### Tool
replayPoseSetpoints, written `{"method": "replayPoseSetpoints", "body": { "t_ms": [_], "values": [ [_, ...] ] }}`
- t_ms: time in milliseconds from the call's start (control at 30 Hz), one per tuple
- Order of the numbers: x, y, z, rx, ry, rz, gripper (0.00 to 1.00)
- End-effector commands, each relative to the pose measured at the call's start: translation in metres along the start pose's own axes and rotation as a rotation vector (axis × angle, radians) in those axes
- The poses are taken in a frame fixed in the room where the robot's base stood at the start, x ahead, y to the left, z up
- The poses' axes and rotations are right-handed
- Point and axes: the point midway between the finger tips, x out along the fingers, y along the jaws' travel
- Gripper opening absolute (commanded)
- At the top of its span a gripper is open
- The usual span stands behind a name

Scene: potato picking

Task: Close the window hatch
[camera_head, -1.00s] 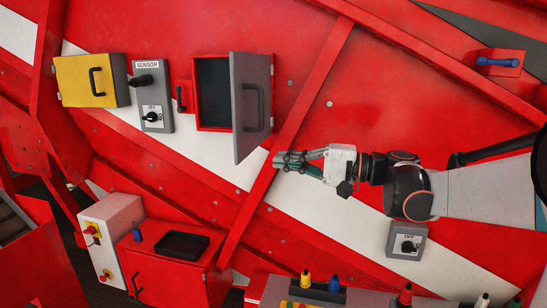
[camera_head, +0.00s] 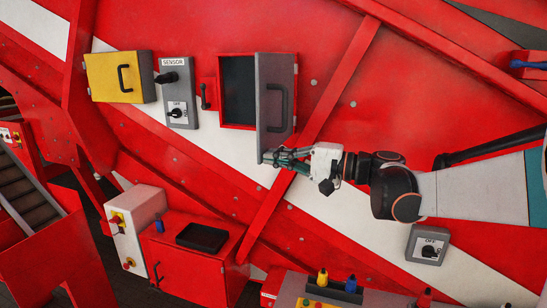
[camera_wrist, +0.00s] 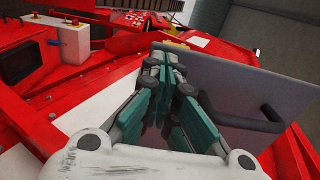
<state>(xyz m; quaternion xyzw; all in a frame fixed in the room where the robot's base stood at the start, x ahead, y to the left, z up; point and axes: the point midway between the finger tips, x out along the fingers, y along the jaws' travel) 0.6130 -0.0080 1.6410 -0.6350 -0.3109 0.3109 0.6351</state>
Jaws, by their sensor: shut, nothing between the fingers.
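The window hatch is a grey door panel (camera_head: 271,105) with a dark handle (camera_head: 279,108), standing open on the right side of a red-framed box opening (camera_head: 238,91). In the wrist view the grey panel (camera_wrist: 250,85) rises at an angle just ahead and to the right, with its handle (camera_wrist: 245,120) at the right. My gripper (camera_head: 269,156) is shut and empty, its fingertips by the lower edge of the panel. In the wrist view the closed teal fingers (camera_wrist: 166,62) lie close beside the panel. I cannot tell whether they touch it.
A yellow door (camera_head: 119,77) is farther left. Below are a red cabinet (camera_head: 185,268) with a black tray (camera_head: 202,238) and a grey switch (camera_head: 428,245).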

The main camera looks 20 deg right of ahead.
Motion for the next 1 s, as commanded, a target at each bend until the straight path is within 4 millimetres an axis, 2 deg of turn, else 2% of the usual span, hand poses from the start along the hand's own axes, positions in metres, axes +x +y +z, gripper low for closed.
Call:
{"method": "replayPoseSetpoints", "body": {
  "t_ms": [167,367,567,900,1000],
  "values": [
    [0.009,0.0,0.002,0.0,0.03,0.0,0.0],
    [0.034,0.001,0.005,0.0,0.123,0.0,0.0],
    [0.069,0.001,0.005,0.0,0.261,0.0,0.0],
    [0.128,0.001,-0.015,0.0,0.256,0.0,0.0],
    [0.146,0.001,-0.02,0.0,0.332,0.0,0.0]
  ]
}}
